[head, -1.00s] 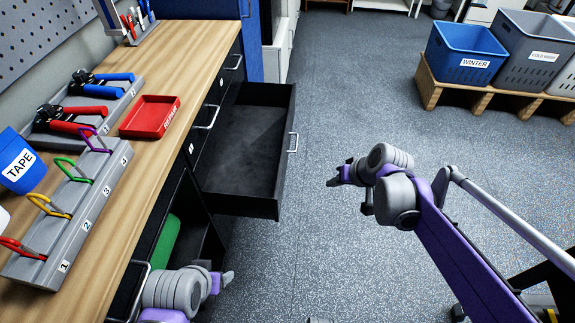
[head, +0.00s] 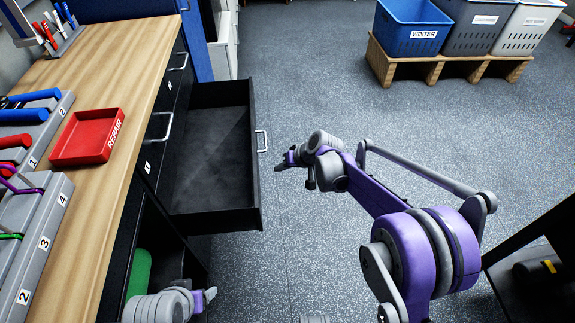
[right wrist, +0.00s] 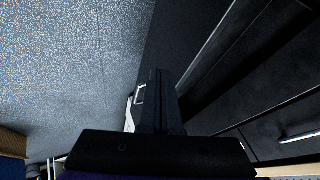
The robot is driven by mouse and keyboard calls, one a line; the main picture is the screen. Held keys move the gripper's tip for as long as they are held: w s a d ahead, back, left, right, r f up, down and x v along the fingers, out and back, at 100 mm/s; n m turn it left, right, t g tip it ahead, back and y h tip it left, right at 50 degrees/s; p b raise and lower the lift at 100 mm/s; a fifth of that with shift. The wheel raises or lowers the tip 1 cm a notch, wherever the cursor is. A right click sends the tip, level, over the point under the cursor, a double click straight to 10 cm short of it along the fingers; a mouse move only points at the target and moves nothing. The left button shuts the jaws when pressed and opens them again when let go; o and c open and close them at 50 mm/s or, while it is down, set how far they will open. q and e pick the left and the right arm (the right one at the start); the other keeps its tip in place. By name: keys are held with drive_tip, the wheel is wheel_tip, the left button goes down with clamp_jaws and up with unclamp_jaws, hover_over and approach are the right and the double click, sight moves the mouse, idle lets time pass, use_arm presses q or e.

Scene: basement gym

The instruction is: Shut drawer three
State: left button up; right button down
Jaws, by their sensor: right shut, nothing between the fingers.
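One black drawer (head: 210,165) is pulled out from the workbench and its visible inside is empty. Its front panel faces right and carries a silver handle (head: 262,141). I cannot read a number on it. My right gripper (head: 282,164) is shut and empty, just right of the drawer front and a little nearer than the handle. In the right wrist view, its dark fingers (right wrist: 159,100) lie close to the handle (right wrist: 139,94); contact is unclear. My left gripper (head: 207,297) is low by the bench, its jaw state unclear.
The wooden bench top (head: 115,60) holds a red repair tray (head: 88,137) and numbered tool racks. A green object (head: 139,272) sits in an open space below. Several bins, including a blue winter bin (head: 408,32), stand on a wooden rack.

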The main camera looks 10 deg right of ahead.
drive_tip(key=a, duration=0.1)
drive_tip(key=a+f, duration=0.1)
drive_tip(key=a, duration=0.1)
drive_tip(key=w+a+f+b, duration=0.1)
drive_tip(key=a, duration=0.1)
drive_tip(key=shift+a, duration=0.1)
drive_tip(key=shift+a, duration=0.1)
drive_tip(key=a+p, duration=0.1)
drive_tip(key=a, duration=2.1)
drive_tip(key=shift+a, duration=0.2)
drive_tip(key=shift+d, duration=0.1)
